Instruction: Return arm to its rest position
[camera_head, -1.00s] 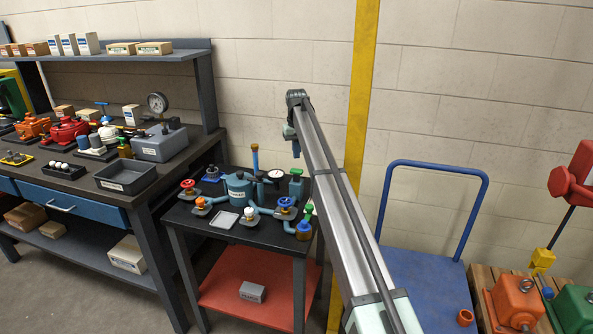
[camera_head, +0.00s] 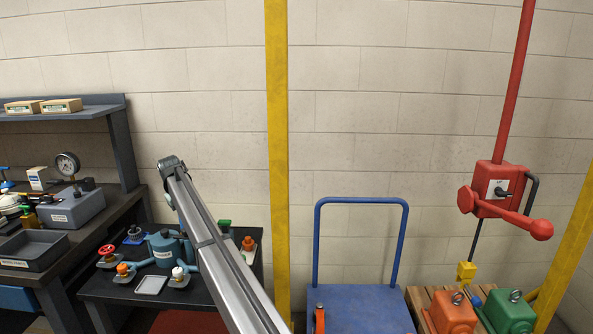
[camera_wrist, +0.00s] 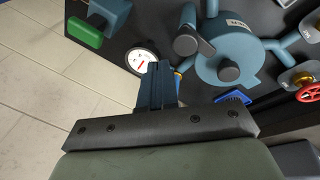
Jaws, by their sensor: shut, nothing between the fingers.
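My arm crosses the lower middle of the head view, reaching up and left over the small black table (camera_head: 100,288). My gripper shows in the wrist view (camera_wrist: 157,88), its fingers closed together with nothing between them. Beneath it are a blue-grey round pump body (camera_wrist: 225,55) and a white dial gauge (camera_wrist: 141,60). The fingers overlap the gauge's edge in the picture; I cannot tell the gap in height. In the head view the gripper's fingers are hidden behind the arm's end.
A workbench (camera_head: 85,212) with a gauge box stands at left. A yellow post (camera_head: 277,160) rises behind my arm. The wall between is clear.

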